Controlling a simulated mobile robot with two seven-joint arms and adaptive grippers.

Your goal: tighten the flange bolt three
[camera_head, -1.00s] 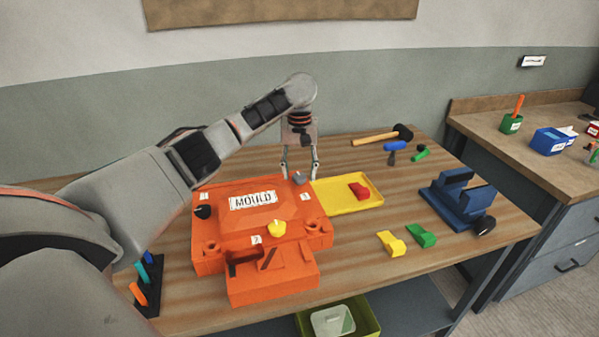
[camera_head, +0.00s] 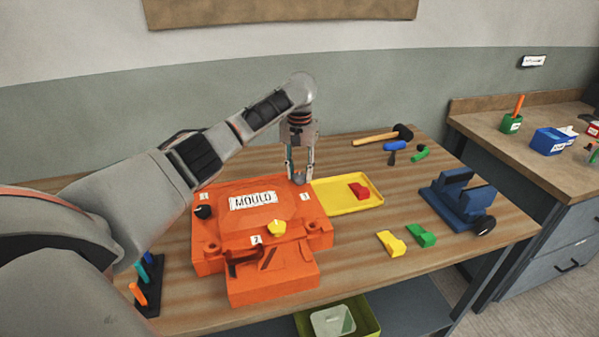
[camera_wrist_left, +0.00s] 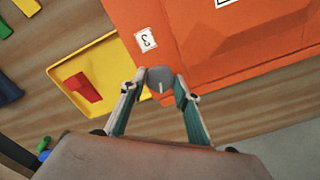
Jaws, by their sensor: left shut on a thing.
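The orange mould (camera_head: 270,206) lies on the wooden table, with a label reading MOULD and small tags 1, 2 and 3. The grey bolt three (camera_wrist_left: 160,78) is at the mould's far right corner, beside tag 3 (camera_wrist_left: 146,40). My left gripper (camera_head: 300,178) reaches down from above onto it. In the left wrist view its two fingers (camera_wrist_left: 161,88) are shut around the grey bolt head, one on each side. A black bolt (camera_head: 203,212) is by tag 1 and a yellow bolt (camera_head: 277,228) by tag 2. My right gripper is not in view.
A yellow tray (camera_head: 330,203) with a red piece (camera_head: 359,190) lies just right of the mould. A blue vise-like fixture (camera_head: 458,200), a mallet (camera_head: 402,132) and yellow and green clips (camera_head: 421,236) lie farther right. A dark rack (camera_head: 150,290) stands at the left front.

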